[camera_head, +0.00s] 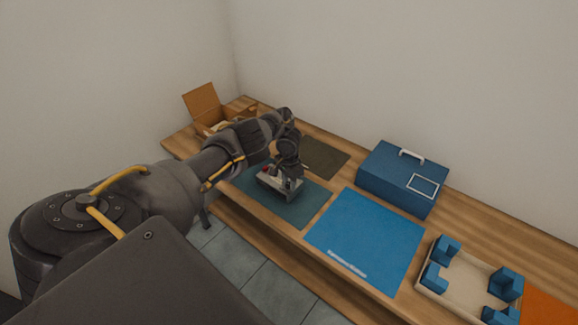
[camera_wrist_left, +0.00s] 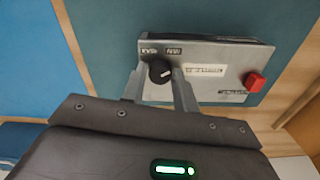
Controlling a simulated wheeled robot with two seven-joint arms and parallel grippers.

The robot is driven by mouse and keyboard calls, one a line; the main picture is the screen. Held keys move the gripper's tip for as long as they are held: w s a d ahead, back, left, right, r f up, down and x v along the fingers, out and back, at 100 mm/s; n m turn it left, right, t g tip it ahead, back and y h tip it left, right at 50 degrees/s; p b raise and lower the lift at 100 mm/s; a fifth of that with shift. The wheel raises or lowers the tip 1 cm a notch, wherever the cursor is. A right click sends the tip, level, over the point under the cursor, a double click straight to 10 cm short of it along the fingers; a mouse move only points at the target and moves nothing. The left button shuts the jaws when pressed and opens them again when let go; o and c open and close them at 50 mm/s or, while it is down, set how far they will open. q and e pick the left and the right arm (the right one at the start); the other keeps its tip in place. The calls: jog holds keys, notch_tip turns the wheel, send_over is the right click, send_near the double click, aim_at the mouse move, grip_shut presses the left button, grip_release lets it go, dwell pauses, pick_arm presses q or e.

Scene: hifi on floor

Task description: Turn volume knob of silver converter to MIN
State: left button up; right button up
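The silver converter (camera_head: 279,187) lies on a dark teal mat (camera_head: 313,203) on the wooden bench, under my left gripper. In the left wrist view, the converter (camera_wrist_left: 205,55) shows its face with a black volume knob (camera_wrist_left: 160,71), two small dark labels above the knob and a red button (camera_wrist_left: 255,82). The labels look upside down, with MIN seeming to be the right one. A small pale mark shows on the knob's lower right. My left gripper (camera_wrist_left: 161,75) has one finger on each side of the knob, close against it. My right gripper is out of view.
A blue mat (camera_head: 368,240) and a blue case (camera_head: 404,178) with a white handle stand to the right. A pale tray (camera_head: 462,283) with blue corner blocks lies further right. An open cardboard box (camera_head: 205,104) stands at the far left end. A white wall rises behind.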

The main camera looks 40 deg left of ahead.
pick_arm(q)
jog(key=o, duration=0.3)
jog(key=shift+o, duration=0.2)
jog(key=shift+r, duration=0.1)
notch_tip(320, 180, up, 11)
jog(key=p, duration=0.4)
jog(key=shift+f, duration=0.2)
